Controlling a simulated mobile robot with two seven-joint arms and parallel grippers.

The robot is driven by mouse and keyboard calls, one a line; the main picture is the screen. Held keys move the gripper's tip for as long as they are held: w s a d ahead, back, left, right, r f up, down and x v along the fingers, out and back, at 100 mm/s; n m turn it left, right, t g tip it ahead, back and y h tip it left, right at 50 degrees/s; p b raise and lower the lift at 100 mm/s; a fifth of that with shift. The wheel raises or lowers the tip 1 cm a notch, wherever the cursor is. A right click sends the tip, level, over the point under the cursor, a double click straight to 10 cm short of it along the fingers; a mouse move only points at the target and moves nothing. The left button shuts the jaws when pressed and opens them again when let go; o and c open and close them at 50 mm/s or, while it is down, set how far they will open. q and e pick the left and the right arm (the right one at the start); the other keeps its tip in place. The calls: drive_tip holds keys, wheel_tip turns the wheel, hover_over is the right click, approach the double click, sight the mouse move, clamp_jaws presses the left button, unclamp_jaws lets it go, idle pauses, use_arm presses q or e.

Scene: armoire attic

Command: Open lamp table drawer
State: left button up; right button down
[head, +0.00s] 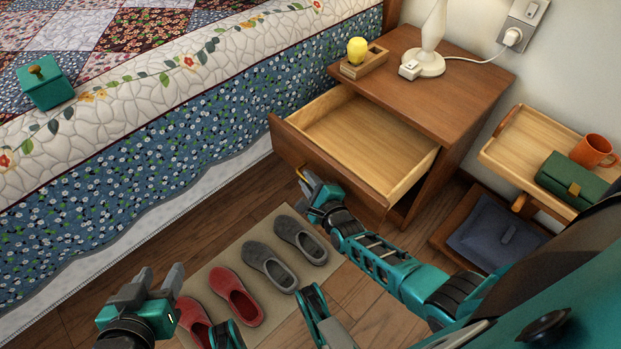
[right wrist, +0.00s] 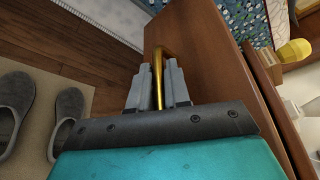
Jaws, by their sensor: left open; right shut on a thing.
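The lamp table (head: 460,75) stands beside the bed, and its drawer (head: 330,170) is pulled well out, with a bare, empty wooden inside. My right gripper (head: 308,187) is at the drawer front, shut on the brass handle. In the right wrist view the brass handle (right wrist: 158,62) runs between the two grey fingers of my right gripper (right wrist: 158,85). My left gripper (head: 158,287) is open and empty, low at the left, above the floor near the red shoes and away from the table.
A lamp (head: 428,60) and a small wooden holder (head: 364,61) with a yellow bulb-shaped thing stand on the table. Grey shoes (head: 270,268) and red shoes (head: 236,296) lie on a beige mat below. A wooden tray (head: 525,130) with an orange mug is at the right. The bed (head: 140,170) borders the left.

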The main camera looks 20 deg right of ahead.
use_arm(q)
drive_tip(key=shift+a, duration=0.15)
use_arm(e)
drive_tip(key=shift+s+a, duration=0.15)
drive_tip(key=shift+a, duration=0.15)
drive_tip(key=c, duration=1.4)
unclamp_jaws()
drive_tip(key=shift+c, duration=0.2)
